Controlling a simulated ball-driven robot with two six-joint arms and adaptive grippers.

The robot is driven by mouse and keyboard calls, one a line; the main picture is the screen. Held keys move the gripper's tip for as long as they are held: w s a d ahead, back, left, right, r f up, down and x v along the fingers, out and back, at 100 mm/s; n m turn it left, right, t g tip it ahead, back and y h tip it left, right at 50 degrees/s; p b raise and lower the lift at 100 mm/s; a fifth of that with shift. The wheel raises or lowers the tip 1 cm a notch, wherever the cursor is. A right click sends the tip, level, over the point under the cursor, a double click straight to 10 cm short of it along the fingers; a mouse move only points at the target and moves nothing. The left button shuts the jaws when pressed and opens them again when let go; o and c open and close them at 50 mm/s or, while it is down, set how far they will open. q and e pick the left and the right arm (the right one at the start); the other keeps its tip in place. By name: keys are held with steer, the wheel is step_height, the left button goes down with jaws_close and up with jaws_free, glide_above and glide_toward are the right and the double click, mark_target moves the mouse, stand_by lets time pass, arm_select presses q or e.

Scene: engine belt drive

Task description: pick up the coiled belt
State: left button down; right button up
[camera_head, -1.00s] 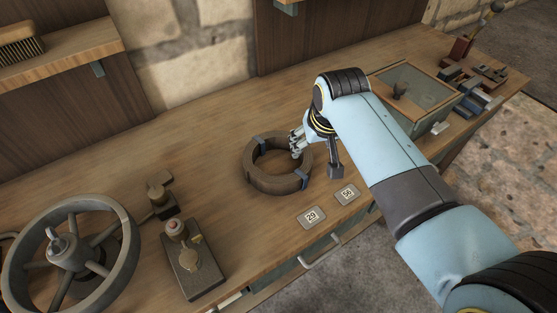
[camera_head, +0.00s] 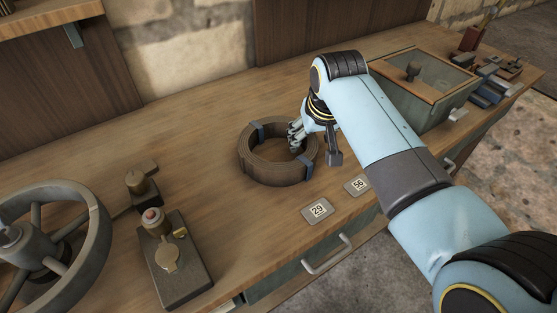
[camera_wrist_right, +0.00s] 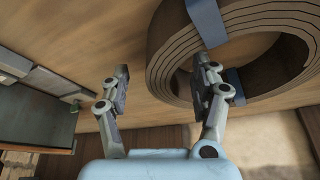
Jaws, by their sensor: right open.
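The coiled belt (camera_head: 262,166) is a brown ring of wound layers with blue-grey ties, lying flat on the wooden workbench. It also shows large in the right wrist view (camera_wrist_right: 168,62), at the upper right. My right gripper (camera_head: 296,138) is at the right side of the coil in the head view, partly hidden by its own arm. In the right wrist view its two fingers (camera_wrist_right: 165,82) are spread apart; the right finger overlaps the coil near a blue tie, and the left finger is outside the ring. I cannot tell whether either finger touches the belt. My left gripper is not in view.
Two number tags, 29 (camera_head: 317,209) and 56 (camera_head: 357,185), lie near the bench's front edge. A handwheel (camera_head: 95,240) and a switch box (camera_head: 175,262) stand at left. A glass-topped case (camera_head: 425,82) stands at right. The bench behind the coil is clear.

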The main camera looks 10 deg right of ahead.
steer(key=shift+w, duration=0.1)
steer(key=shift+f, duration=0.1)
jaws_close()
stand_by(0.3)
